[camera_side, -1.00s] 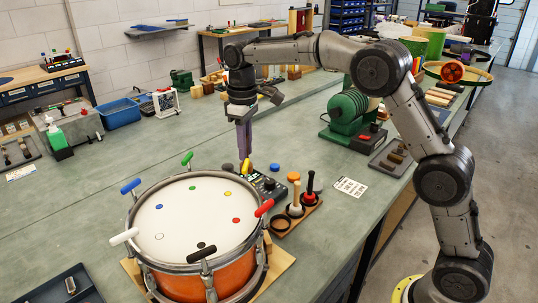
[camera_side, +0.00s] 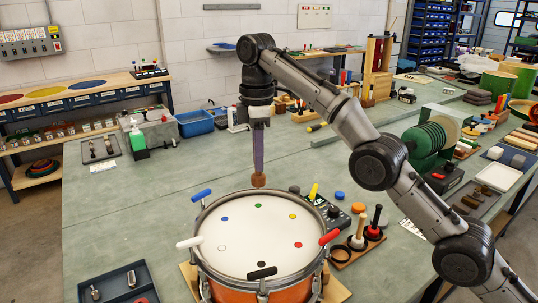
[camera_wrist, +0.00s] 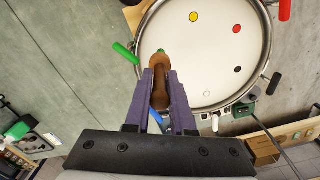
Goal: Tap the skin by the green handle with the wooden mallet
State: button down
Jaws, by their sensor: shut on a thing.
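My gripper (camera_side: 258,150) has purple fingers, shut on the brown wooden mallet (camera_side: 258,180), which hangs head down. In the wrist view the mallet (camera_wrist: 160,88) sits between the fingers (camera_wrist: 160,95). Its head shows near the far rim of the drum, and a gap to the skin (camera_side: 245,238) appears in the side view. The green dot (camera_side: 258,206) is just in front of it; in the wrist view the head partly covers this dot (camera_wrist: 160,50). The green handle (camera_wrist: 125,53) is left of the mallet in the wrist view; in the side view it is hidden.
Blue (camera_side: 201,194), yellow (camera_side: 313,192), red (camera_side: 329,237), black (camera_side: 262,273) and white (camera_side: 189,242) handles stick out around the rim. A beater rack (camera_side: 345,257) and a dark control box (camera_side: 330,212) stand right of the drum. A tray (camera_side: 120,284) lies front left.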

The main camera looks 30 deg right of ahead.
aim_at(258, 175)
jog(key=shift+a, duration=0.15)
jog(key=shift+f, duration=0.15)
jog(key=shift+s+f, duration=0.1)
jog(key=shift+f, duration=2.95)
jog(key=r, duration=0.4)
jog(key=shift+w, duration=0.2)
jog(key=shift+s+r, duration=0.15)
jog(key=shift+r, duration=0.55)
